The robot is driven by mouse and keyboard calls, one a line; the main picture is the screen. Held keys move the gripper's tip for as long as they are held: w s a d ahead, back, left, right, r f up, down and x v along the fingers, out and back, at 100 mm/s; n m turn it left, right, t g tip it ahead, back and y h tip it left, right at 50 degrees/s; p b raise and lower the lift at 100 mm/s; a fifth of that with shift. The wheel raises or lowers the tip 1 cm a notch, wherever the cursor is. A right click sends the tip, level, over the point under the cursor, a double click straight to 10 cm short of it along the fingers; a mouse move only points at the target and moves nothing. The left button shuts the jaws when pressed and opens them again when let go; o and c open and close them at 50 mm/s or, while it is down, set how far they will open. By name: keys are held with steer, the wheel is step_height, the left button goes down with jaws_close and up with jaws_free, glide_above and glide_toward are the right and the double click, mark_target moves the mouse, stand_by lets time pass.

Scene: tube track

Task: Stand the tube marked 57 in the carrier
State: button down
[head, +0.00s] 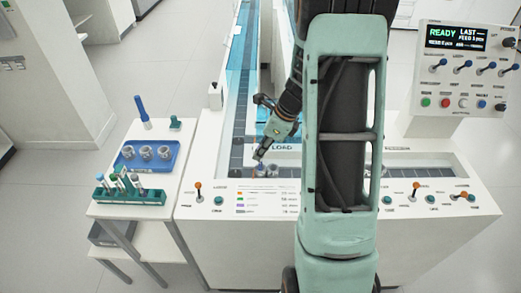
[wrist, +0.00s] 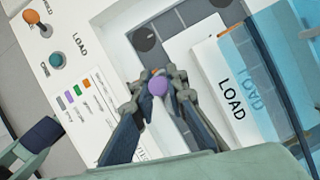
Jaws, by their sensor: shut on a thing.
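My gripper (head: 260,157) reaches down into the LOAD end of the track in the head view. In the wrist view my gripper (wrist: 157,88) is shut on a tube with a purple cap (wrist: 158,86). The tube's body is hidden below the cap, and no number is readable. I cannot tell whether the tube stands in a carrier. A dark round piece (wrist: 146,38), perhaps a carrier, sits on the track near the fingertips in the wrist view. Grey carriers (head: 146,152) also stand on the blue tray (head: 127,164) at left.
The white LOAD block (wrist: 225,90) and a clear blue cover (wrist: 280,70) stand close beside my gripper. A control panel (head: 465,65) reads READY.

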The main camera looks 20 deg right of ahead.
steer(key=c, duration=1.8)
jaws_free()
steer(key=shift+c, duration=0.2)
steer(key=v, duration=1.2)
steer(key=shift+d, duration=0.1)
